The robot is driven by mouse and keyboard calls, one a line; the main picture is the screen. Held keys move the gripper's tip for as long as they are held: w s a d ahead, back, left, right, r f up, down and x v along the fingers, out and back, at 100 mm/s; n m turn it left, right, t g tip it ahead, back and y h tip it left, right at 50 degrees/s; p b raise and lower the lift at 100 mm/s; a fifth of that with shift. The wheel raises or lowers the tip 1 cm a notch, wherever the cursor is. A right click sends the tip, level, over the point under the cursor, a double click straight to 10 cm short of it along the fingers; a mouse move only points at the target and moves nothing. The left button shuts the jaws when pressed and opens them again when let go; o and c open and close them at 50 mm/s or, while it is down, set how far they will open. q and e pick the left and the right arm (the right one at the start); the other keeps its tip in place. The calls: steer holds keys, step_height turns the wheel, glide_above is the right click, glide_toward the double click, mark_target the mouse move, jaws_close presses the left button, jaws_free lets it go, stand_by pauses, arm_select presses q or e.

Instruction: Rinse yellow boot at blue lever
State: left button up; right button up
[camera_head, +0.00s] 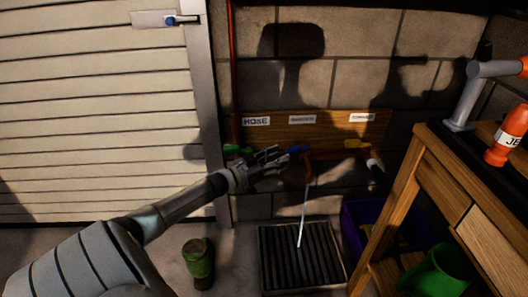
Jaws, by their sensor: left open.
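The blue lever (297,149) sits on the pipe under a wooden board with white labels. My left gripper (278,158) is open and empty, its fingertips close to the blue lever's left end; I cannot tell whether they touch. A thin pale stream (303,215), which looks like running water, falls from the orange-brown spout (308,168) below the lever onto the dark floor grate (264,262). I cannot make out a yellow boot in this view. My right gripper is not in view.
A green lever (232,149) and a yellow lever (354,143) flank the blue one. A dark green container-like thing (199,262) stands left of the grate. A purple crate (351,232) is at its right.

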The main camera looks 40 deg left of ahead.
arm_select(q)
steer(key=shift+s+a, duration=0.25)
steer(key=shift+s, duration=1.05)
steer(key=shift+s+a, duration=0.25)
steer(key=shift+s, duration=1)
